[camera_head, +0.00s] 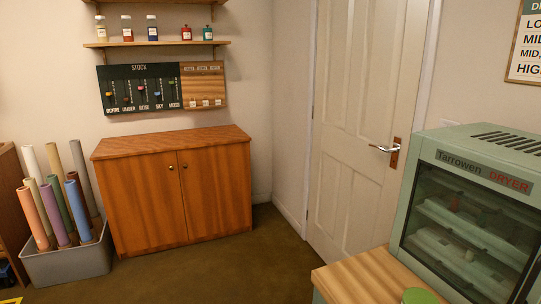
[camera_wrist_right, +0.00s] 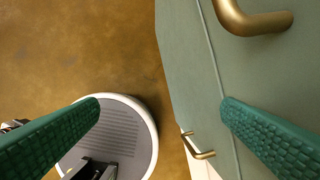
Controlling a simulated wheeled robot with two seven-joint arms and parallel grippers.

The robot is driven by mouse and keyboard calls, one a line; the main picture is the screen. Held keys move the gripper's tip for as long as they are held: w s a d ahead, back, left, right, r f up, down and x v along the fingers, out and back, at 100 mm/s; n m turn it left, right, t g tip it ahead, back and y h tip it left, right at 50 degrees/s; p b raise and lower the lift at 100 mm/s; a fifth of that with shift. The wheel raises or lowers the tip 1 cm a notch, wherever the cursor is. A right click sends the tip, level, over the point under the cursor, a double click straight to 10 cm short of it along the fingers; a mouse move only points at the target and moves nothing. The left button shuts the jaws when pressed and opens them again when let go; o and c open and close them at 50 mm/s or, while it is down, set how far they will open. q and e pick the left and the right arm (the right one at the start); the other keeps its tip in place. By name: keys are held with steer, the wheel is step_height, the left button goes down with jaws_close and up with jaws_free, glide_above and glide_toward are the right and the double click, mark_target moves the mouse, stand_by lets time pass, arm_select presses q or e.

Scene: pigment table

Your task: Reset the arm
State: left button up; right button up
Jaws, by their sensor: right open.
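My right gripper (camera_wrist_right: 162,120) shows in the right wrist view as two green textured fingers, spread wide apart with nothing between them. Below it are the brown floor and a round grey base plate with a white rim, which looks like my own base. The right finger lies over a grey-green cabinet front (camera_wrist_right: 190,60) with brass handles (camera_wrist_right: 252,20); I cannot tell whether it touches. Neither gripper shows in the head view, and my left gripper is in no view.
In the head view a green dryer (camera_head: 470,205) stands on a wooden top (camera_head: 365,280) at the right. A wooden cabinet (camera_head: 180,195) and a grey bin (camera_head: 70,262) of rolled tubes stand by the wall. The door (camera_head: 365,110) is shut. Floor (camera_head: 230,270) between is clear.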

step_height(320, 180, down, 22)
steer(key=s+g+p, duration=0.1)
steer(key=s, duration=0.1)
steer(key=s+d+f+g+p, duration=0.1)
steer(key=s+d+f, duration=0.1)
steer(key=s+f, duration=1.3)
steer(key=shift+s+d+f, duration=0.3)
steer(key=shift+s+d, duration=0.1)
steer(key=shift+s, duration=0.15)
